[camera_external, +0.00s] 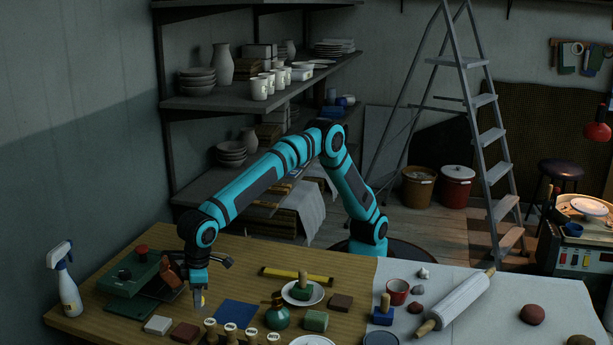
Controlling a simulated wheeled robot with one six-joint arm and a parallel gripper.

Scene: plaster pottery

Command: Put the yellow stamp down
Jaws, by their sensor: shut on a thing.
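My gripper (198,294) points down low over the left part of the wooden table (330,262). It is shut on the yellow stamp, of which only a small yellow patch (203,300) shows at the fingertips. The fingers hide most of the stamp. I cannot tell whether its underside touches the table. A flat blue square (235,314) lies just to the right of my gripper.
Several labelled corks (231,328) stand at the front edge. A white block (158,325), a red-brown block (185,332) and a green device (128,274) are left.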

